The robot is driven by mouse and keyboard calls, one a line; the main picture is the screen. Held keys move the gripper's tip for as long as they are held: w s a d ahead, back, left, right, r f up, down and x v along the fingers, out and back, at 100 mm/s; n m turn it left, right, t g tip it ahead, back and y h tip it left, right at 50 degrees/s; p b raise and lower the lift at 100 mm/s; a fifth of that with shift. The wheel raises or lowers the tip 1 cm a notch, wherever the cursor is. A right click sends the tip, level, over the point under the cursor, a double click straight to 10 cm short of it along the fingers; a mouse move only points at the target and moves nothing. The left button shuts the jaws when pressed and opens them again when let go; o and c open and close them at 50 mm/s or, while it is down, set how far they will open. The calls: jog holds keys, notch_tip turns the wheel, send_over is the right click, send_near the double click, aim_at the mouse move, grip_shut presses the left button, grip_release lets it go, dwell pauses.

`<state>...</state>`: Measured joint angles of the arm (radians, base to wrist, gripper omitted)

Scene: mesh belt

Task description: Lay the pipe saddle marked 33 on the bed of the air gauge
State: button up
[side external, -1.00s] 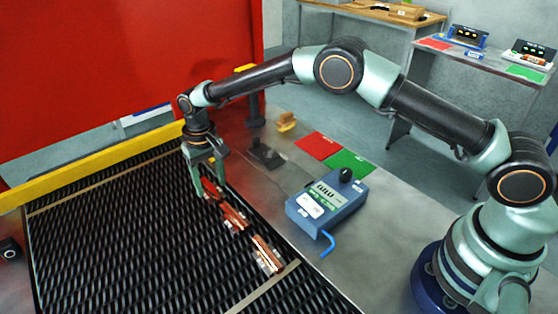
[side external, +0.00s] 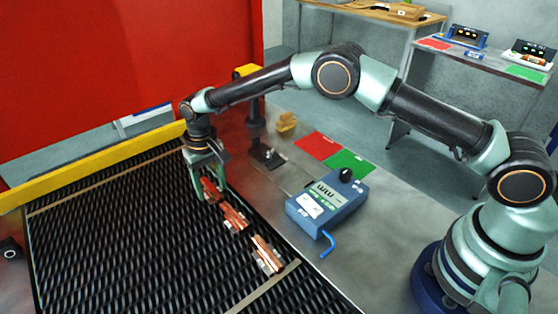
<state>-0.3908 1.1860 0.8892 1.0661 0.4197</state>
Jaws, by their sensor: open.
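Several copper-red pipe saddles lie in a row along the right side of the black mesh belt (side external: 130,240). The nearest saddle (side external: 267,254) and the middle saddle (side external: 234,217) are clear of my gripper. The far saddle (side external: 210,189) is between or just beside the fingers of my gripper (side external: 207,188), which is open and low over the belt. The number marks are too small to read. The blue air gauge (side external: 328,205) with a black knob stands on the grey table right of the belt. I cannot make out which part is its bed.
A red mat (side external: 316,146) and a green mat (side external: 350,162) lie behind the gauge. A small dark fixture (side external: 266,155) and a tan block (side external: 286,122) stand nearby. A yellow rail (side external: 90,166) and red panel (side external: 120,70) bound the belt's far side.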

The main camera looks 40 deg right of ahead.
grip_shut()
jog(key=shift+r, duration=0.2)
